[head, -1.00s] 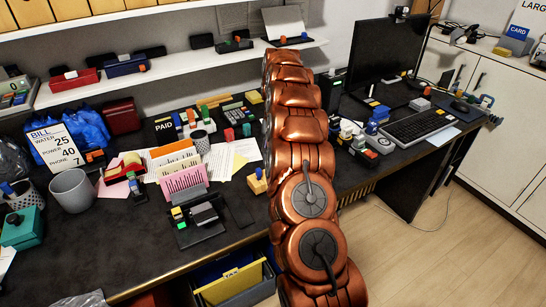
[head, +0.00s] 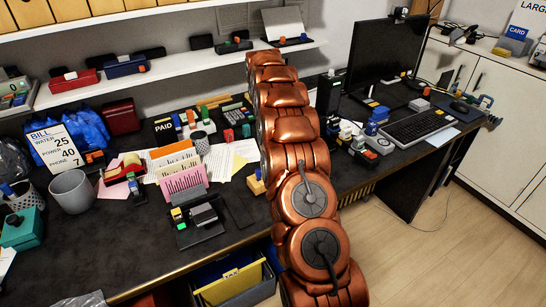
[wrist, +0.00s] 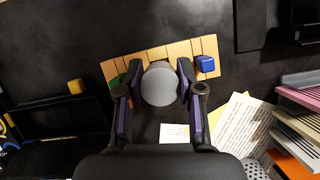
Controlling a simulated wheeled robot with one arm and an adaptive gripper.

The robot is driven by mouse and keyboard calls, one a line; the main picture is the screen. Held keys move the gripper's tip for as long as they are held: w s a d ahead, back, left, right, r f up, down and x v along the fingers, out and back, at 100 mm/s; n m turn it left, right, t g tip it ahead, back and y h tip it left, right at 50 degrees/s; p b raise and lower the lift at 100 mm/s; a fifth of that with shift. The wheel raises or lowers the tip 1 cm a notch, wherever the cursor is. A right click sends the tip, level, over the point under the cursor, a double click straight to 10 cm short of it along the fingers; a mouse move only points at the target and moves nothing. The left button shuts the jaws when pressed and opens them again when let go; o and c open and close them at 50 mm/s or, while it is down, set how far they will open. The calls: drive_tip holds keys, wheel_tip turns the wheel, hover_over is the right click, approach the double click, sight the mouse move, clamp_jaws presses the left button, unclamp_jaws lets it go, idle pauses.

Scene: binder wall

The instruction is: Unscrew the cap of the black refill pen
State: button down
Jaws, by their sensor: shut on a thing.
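In the wrist view, my gripper (wrist: 160,92) is shut on a round grey top (wrist: 159,83), seen from straight above. It looks like a cap, but I cannot tell whether it belongs to the black refill pen. No black pen body shows; anything below the round top is hidden by it. A light wooden slatted block (wrist: 150,57) lies behind and around it, with a blue cube (wrist: 205,64) on its right part and a green piece beside the left finger. In the head view, my own arm hides my gripper.
In the wrist view, papers (wrist: 235,122) and a letter rack (wrist: 300,98) lie to the right. A yellow cube (wrist: 75,86) is at the left.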

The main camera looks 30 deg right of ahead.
drive_tip(key=shift+r+p, duration=0.35)
drive_tip(key=shift+r, duration=0.9)
